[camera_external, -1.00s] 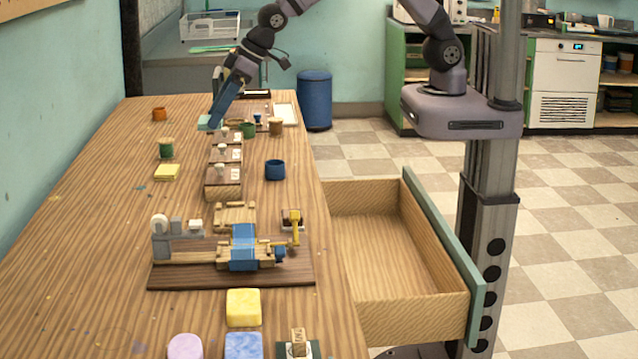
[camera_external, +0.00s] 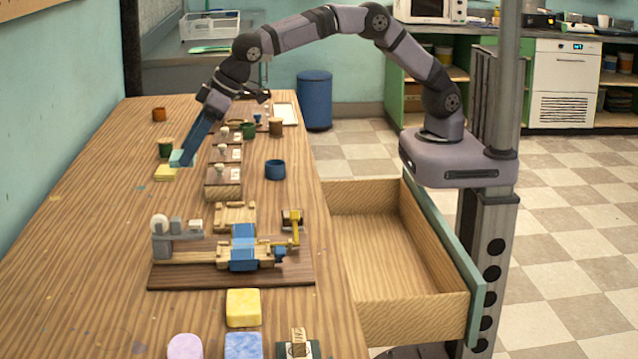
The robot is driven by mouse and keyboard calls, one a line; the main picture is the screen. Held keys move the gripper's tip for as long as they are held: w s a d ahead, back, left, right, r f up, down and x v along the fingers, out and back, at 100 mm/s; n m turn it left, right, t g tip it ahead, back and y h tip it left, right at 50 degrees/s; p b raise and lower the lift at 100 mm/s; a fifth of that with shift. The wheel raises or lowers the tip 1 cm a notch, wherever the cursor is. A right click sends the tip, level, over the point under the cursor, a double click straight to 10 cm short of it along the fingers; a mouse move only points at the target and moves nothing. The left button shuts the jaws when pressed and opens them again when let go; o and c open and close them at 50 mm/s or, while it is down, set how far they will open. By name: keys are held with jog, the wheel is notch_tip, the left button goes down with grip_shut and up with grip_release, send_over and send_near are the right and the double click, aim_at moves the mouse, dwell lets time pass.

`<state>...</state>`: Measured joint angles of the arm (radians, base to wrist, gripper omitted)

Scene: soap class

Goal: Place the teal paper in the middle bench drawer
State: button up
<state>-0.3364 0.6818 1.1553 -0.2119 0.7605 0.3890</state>
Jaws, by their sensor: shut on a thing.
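My gripper (camera_external: 187,152) is shut on the teal paper (camera_external: 181,159), a small flat piece at its tips. It is over the left part of the bench, close to the yellow block (camera_external: 164,174); I cannot tell if the paper touches that block. A bench drawer (camera_external: 432,305) stands pulled out on the right side of the bench, with a teal-green front and a wooden inside. It looks empty. The drawers above or below it are hidden, so I cannot tell its place in the row.
Stamps on wooden blocks (camera_external: 223,175), a blue cup (camera_external: 275,170) and green jar (camera_external: 165,148) stand near the gripper. A wooden device (camera_external: 230,270) fills the bench's middle front. Soap blocks (camera_external: 243,308) lie nearer. The left bench side is mostly clear.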

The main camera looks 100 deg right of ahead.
send_near(185, 203)
jog(key=shift+p+x, duration=0.45)
jog(key=shift+x, duration=2.3)
jog(key=shift+w+d+f, duration=0.1)
jog(key=o, duration=1)
jog(key=shift+r, duration=0.3)
jog(key=b+v, duration=0.1)
jog(key=v, duration=1)
jog(key=shift+s+r+b, duration=0.3)
jog(key=shift+b, duration=0.1)
jog(key=shift+d, duration=0.1)
